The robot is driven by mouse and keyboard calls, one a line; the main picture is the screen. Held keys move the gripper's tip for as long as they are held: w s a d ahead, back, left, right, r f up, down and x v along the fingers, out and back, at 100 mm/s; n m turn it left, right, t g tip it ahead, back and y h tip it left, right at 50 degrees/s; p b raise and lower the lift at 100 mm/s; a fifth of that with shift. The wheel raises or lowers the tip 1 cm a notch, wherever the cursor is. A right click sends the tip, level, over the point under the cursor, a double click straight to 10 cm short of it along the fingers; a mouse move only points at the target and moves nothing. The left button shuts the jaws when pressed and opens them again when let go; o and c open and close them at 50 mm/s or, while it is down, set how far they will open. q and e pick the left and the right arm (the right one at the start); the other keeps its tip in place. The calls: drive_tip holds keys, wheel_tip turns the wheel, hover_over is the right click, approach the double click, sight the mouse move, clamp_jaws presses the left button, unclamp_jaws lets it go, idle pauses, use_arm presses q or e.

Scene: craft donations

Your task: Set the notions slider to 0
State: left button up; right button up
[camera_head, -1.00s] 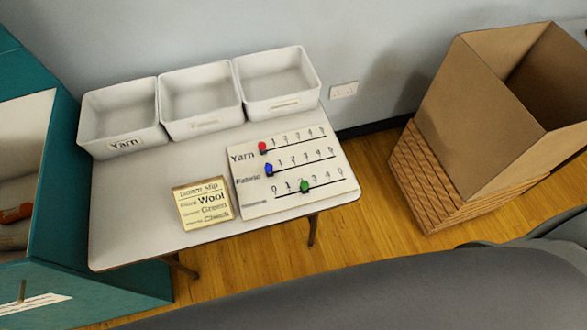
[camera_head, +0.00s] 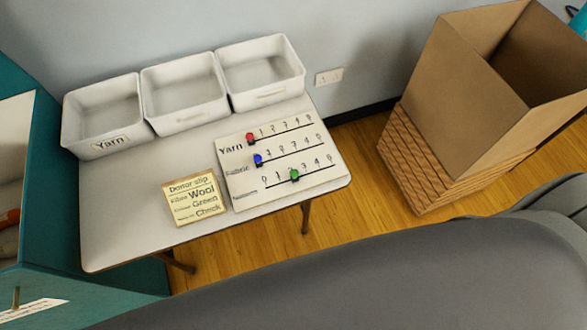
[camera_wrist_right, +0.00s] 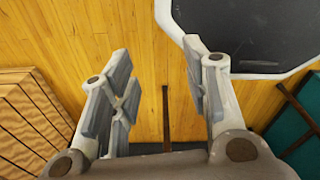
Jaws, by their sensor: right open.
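The slider board (camera_head: 245,196) lies on the table with three rows of slots. The bottom row, its label too small to read clearly, has a green knob (camera_head: 294,175) part way along, around the 2 mark. A red knob (camera_head: 250,139) on the Yarn row and a blue knob (camera_head: 258,160) on the Fabric row sit at the left ends. My right gripper (camera_wrist_right: 166,75) is open and empty in the right wrist view, above the wooden floor and away from the board. My left gripper is not in view.
A donor slip (camera_head: 193,199) lies left of the board on the table (camera_head: 120,235). Three white bins (camera_head: 188,121) stand along the table's back. A large cardboard box (camera_head: 470,75) stands right of the table, with bare floor (camera_head: 355,190) between. A teal cabinet (camera_head: 50,200) stands at left.

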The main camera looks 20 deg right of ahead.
sight(295, 170)
drive_tip(key=shift+d, duration=0.1)
